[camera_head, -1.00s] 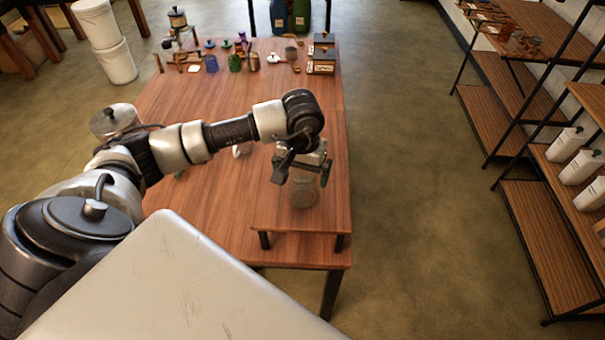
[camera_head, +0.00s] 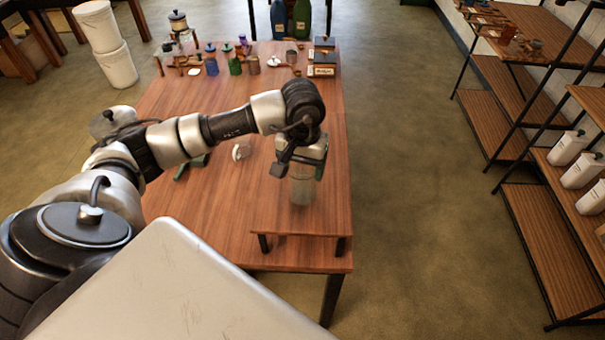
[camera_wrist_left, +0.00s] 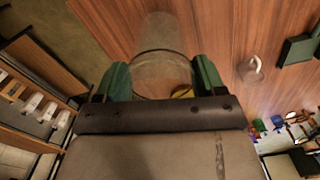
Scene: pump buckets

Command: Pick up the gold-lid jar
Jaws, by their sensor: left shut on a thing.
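A clear glass jar (camera_head: 302,190) is between the fingers of my left gripper (camera_head: 300,168), above the near riser of the wooden table. My gripper is shut on its upper part from above. In the left wrist view the jar (camera_wrist_left: 160,42) shows as a see-through cylinder between the two green fingers (camera_wrist_left: 162,82). A small gold patch (camera_wrist_left: 183,92) shows at its near end, mostly hidden by my gripper. I cannot tell whether the jar's base is clear of the wood. My right gripper is not in view.
A white mug (camera_head: 241,151) and a dark green object (camera_head: 190,166) are on the table (camera_head: 215,110) left of the jar. Several small jars and boxes stand at its far end. A shelf rack (camera_head: 535,225) is on the right, with open floor between.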

